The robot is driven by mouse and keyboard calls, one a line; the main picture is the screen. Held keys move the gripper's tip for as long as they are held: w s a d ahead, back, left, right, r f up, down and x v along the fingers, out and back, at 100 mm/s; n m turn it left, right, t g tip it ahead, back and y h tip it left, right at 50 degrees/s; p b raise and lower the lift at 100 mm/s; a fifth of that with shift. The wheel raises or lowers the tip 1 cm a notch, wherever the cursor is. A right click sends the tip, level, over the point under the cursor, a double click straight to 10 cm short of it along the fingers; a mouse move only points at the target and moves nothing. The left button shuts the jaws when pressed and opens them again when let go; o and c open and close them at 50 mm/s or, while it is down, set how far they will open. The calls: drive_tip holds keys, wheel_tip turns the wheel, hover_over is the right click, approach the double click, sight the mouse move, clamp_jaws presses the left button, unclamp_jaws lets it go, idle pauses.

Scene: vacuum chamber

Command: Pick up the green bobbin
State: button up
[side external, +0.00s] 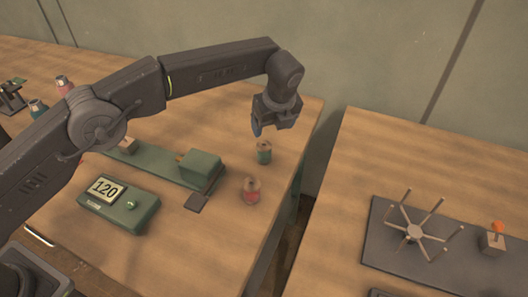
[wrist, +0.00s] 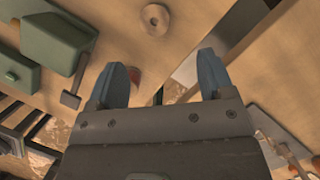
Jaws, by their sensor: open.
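The green bobbin (side external: 264,154) stands upright on the wooden table near its right edge in the side external view. In the wrist view a round wooden flange with a central hole (wrist: 155,18) shows at the top centre; it appears to be this bobbin's top, its green winding hidden. My gripper (side external: 262,128) is above and just behind the green bobbin in the side view, apart from it. In the wrist view my gripper (wrist: 162,68) has its two blue fingers spread wide with nothing between them.
A red bobbin (side external: 251,192) stands nearby, partly behind the left finger in the wrist view (wrist: 135,76). A green winding machine (side external: 200,168) and a display box reading 120 (side external: 118,205) are to the left. A gap separates the right table with its spoked rack (side external: 415,232).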

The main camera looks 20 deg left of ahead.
sight(264, 146)
drive_tip(key=x, duration=0.8)
drive_tip(key=shift+r, duration=0.1)
drive_tip(key=shift+a+x, duration=0.15)
drive_tip(key=shift+x, duration=1.2)
drive_tip(key=shift+a+x, duration=0.15)
drive_tip(key=shift+x, duration=1.2)
drive_tip(key=shift+s, duration=0.2)
drive_tip(key=shift+r, duration=0.1)
drive_tip(key=c, duration=1)
drive_tip(key=shift+r, duration=0.1)
